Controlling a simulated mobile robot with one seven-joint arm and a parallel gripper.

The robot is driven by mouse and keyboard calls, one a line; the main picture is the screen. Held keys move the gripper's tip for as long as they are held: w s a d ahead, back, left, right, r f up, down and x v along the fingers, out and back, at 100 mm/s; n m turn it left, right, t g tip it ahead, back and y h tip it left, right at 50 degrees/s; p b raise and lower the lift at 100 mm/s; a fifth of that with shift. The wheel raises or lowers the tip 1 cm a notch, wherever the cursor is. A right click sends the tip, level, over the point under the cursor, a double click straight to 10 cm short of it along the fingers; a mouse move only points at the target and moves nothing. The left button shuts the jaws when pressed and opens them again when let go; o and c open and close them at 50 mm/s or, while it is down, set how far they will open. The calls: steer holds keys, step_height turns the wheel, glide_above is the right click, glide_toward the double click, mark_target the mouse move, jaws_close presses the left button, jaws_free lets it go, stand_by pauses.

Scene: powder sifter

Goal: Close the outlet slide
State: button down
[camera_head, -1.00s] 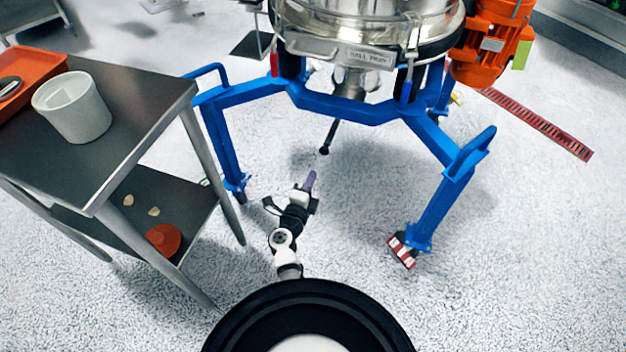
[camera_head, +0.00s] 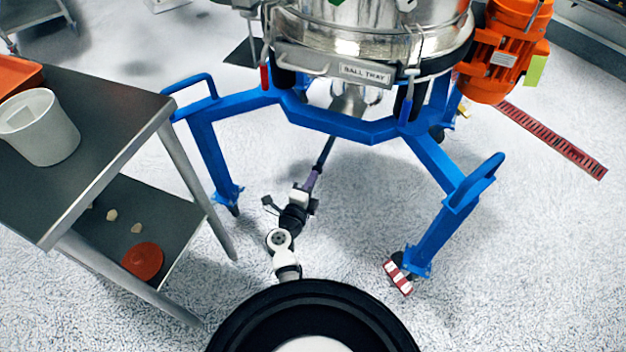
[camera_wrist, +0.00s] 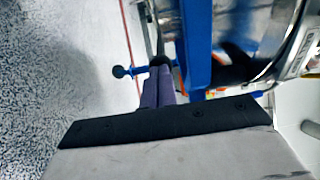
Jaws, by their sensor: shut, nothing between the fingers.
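The sifter's outlet (camera_head: 350,98) is the metal spout under the steel drum. A dark rod handle (camera_head: 325,150), apparently the outlet slide's, slopes down from below it toward my gripper. My gripper (camera_head: 315,172) is shut and empty, with its purple fingertips at the rod's lower end. In the wrist view, the purple fingers (camera_wrist: 161,72) point at the rod's dark end, beside the blue frame. They look in contact, but I cannot be sure. The knob is mostly hidden by the fingertips, and the slide plate itself cannot be made out.
The blue frame (camera_head: 335,122) spans above the rod, with legs to either side. A steel table (camera_head: 110,115) with a white container (camera_head: 40,128) stands at left. An orange motor (camera_head: 505,50) hangs at upper right.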

mark_target(328, 147)
steer(key=shift+w, duration=0.1)
stand_by(0.3)
steer(key=x, duration=1.2)
steer(key=shift+w+d, duration=0.1)
steer(key=shift+w, duration=0.05)
steer(key=shift+w+r, duration=0.15)
steer(key=shift+r, duration=0.15)
steer(key=shift+d, duration=0.1)
steer(key=shift+p, duration=0.3)
